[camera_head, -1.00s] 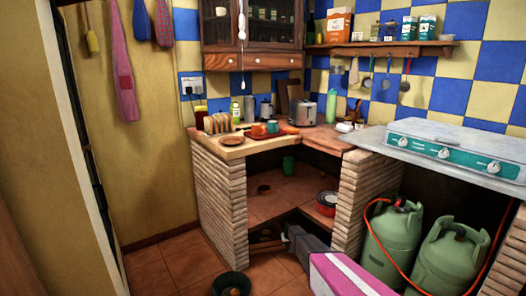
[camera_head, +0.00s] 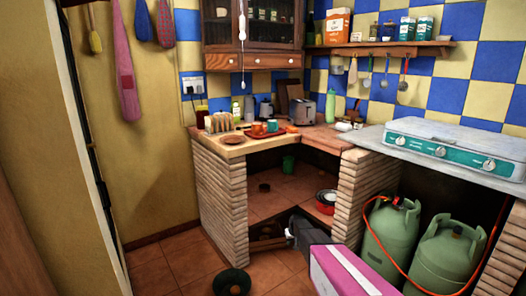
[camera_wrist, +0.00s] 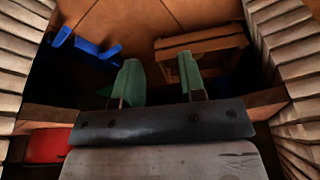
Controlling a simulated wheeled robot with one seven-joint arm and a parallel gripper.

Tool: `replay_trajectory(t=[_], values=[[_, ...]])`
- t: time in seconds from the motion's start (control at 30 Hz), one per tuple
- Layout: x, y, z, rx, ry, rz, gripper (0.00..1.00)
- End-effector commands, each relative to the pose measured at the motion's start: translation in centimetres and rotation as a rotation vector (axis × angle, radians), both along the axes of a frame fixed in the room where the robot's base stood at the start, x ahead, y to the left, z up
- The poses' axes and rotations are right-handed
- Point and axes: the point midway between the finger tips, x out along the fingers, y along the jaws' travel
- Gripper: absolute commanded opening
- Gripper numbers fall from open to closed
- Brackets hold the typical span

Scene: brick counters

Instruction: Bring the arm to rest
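My gripper (camera_head: 291,232) reaches low into the opening under the brick counter (camera_head: 220,200), in front of the lower shelf. In the wrist view my gripper (camera_wrist: 160,82) has its two green-padded fingers well apart, with nothing between them. A wooden slatted piece (camera_wrist: 200,45) lies beyond the fingers, near the right one. A blue object (camera_wrist: 85,45) is beyond them to the left.
Brick pillars (camera_wrist: 285,60) stand close on both sides. Green gas bottles (camera_head: 392,235) stand to the right. A dark green bowl (camera_head: 218,285) lies on the open tiled floor at left.

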Motion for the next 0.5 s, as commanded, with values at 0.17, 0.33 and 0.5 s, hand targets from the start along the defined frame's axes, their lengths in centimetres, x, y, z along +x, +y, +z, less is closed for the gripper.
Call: replay_trajectory(t=[0.17,0.33,0.5], values=[[-11.0,-0.6,8.2,-0.006,0.066,-0.036,0.37],[-20.3,-1.1,14.5,-0.016,0.129,-0.077,0.37],[-29.4,-1.6,20.1,-0.031,0.19,-0.117,0.37]])
